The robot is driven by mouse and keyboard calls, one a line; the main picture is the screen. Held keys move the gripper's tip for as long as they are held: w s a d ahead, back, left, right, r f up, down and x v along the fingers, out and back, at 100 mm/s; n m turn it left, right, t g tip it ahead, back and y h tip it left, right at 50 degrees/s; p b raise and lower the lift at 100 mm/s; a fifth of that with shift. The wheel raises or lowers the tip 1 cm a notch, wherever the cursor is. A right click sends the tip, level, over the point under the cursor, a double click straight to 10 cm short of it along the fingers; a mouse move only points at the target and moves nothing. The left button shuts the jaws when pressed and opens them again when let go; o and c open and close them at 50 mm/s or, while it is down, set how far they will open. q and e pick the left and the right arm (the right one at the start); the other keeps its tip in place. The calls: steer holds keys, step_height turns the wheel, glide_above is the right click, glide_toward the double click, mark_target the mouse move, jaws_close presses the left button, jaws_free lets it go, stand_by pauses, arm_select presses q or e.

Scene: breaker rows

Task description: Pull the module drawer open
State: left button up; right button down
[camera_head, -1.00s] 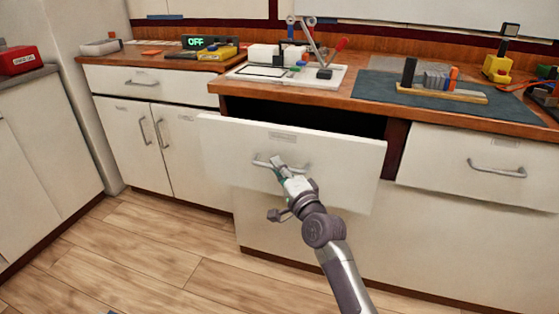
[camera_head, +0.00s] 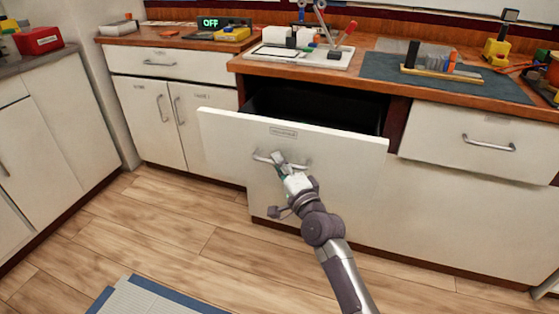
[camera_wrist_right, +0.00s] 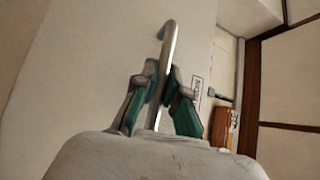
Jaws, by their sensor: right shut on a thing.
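The module drawer (camera_head: 340,160) is a white drawer front with a small label, pulled out from the middle cabinet. A dark gap and part of its inside show behind its top edge. Its metal bar handle (camera_head: 262,156) is on the front. My right gripper (camera_head: 279,163) is shut on this handle. In the right wrist view the handle (camera_wrist_right: 170,50) runs between the two green-padded fingers (camera_wrist_right: 158,97). The drawer's contents are too dark to make out. My left gripper is not in view.
The wooden counter (camera_head: 300,70) above holds a white board (camera_head: 270,50) and a dark mat (camera_head: 385,66) with parts on it. A closed drawer (camera_head: 470,140) is at the right. Wooden floor (camera_head: 200,215) lies open in front. A grey and blue platform (camera_head: 150,298) shows at the bottom left.

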stand_by(0.3)
steer(key=c, duration=1.2)
jaws_free()
steer(key=shift+s, duration=0.1)
steer(key=v, duration=1.2)
